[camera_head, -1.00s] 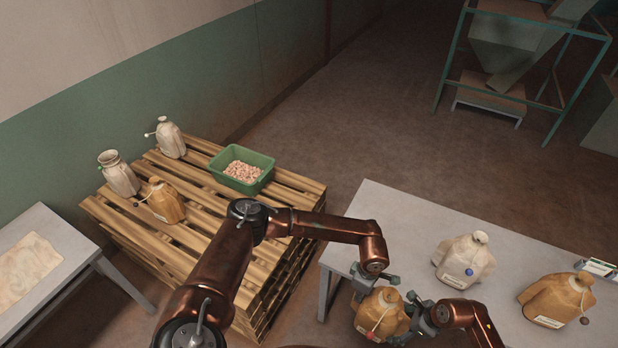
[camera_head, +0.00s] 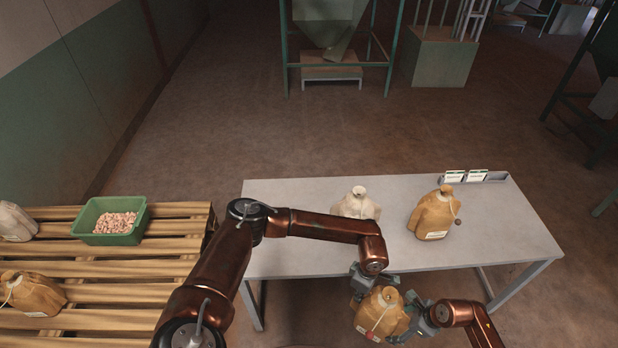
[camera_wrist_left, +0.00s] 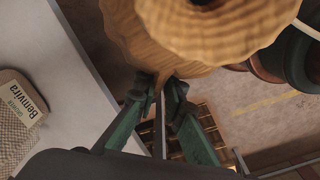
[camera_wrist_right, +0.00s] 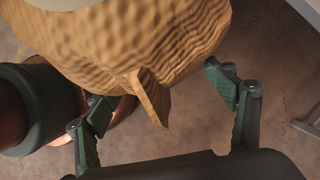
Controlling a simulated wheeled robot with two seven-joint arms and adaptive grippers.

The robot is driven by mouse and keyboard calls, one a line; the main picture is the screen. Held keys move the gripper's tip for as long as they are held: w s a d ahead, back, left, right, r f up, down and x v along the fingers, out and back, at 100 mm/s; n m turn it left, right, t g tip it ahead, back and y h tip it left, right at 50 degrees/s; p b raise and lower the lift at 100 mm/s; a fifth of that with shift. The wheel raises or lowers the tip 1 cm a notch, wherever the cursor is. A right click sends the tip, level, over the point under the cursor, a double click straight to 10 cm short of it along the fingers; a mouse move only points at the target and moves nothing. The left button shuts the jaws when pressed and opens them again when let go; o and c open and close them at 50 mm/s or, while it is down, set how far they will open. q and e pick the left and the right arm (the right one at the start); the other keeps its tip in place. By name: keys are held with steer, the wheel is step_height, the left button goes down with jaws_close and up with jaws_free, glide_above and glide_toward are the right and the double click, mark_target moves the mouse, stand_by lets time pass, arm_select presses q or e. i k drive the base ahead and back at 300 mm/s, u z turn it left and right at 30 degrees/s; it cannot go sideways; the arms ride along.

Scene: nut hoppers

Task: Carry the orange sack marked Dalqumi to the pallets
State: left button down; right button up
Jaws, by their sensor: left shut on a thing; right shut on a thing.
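The sack also fills the top of the left wrist view (camera_wrist_left: 165,50) and the right wrist view (camera_wrist_right: 130,45), where a pointed corner lies between the right fingers. The wooden pallets (camera_head: 120,293) are at the lower left, apart from the held sack.
A grey table (camera_head: 500,230) bears a whitish sack (camera_head: 357,204) and another orange sack (camera_head: 434,215), with a card holder (camera_head: 493,178) at its back edge. The pallets hold a green bin (camera_head: 97,232) of nuts, a whitish sack (camera_head: 15,223) and an orange sack (camera_head: 32,294).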

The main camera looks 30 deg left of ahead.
mark_target(118, 312)
steer(key=z, duration=1.6)
steer(key=k, duration=2.5)
steer(key=u, duration=2.75)
